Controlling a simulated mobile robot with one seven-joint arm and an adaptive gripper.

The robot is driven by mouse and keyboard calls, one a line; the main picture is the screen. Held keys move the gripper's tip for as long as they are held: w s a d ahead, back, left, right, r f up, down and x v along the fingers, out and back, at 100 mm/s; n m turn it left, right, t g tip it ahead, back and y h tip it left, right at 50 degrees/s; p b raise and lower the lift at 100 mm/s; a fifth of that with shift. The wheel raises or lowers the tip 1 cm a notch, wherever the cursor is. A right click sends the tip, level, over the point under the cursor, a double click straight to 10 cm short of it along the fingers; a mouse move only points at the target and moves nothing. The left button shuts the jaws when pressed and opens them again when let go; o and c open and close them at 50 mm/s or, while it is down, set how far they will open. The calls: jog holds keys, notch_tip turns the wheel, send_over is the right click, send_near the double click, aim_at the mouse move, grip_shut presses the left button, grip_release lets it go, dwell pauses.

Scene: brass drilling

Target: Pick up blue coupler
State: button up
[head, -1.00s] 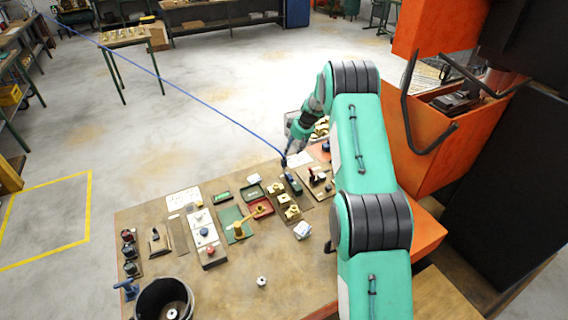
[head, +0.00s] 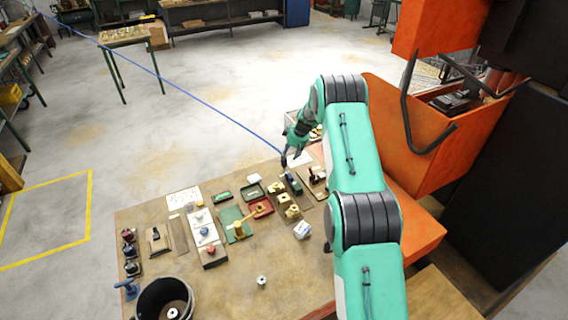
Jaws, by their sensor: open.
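A blue hose (head: 205,103) slants down from the upper left to a small dark blue end piece (head: 284,160), the likeliest blue coupler, at the table's far edge. My gripper (head: 295,154) points down just to the right of this end piece. It is open; its fingers are small and partly lost against the things behind. I cannot tell whether they touch the end piece.
The brown table (head: 235,285) carries several parts on boards, a green mat (head: 232,216) and a red tray (head: 261,208). A black bucket (head: 150,302) stands at the front left. An orange machine (head: 400,150) stands close right of my arm.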

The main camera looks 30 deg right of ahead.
aim_at(286, 159)
jog(key=shift+x, duration=1.25)
jog(key=shift+f, duration=0.2)
jog(key=shift+p+x, duration=0.55)
jog(key=shift+x, duration=1.9)
jog(key=shift+r, duration=0.1)
grip_shut()
jog(key=shift+r+b, duration=0.5)
jog(key=shift+r, duration=4.5)
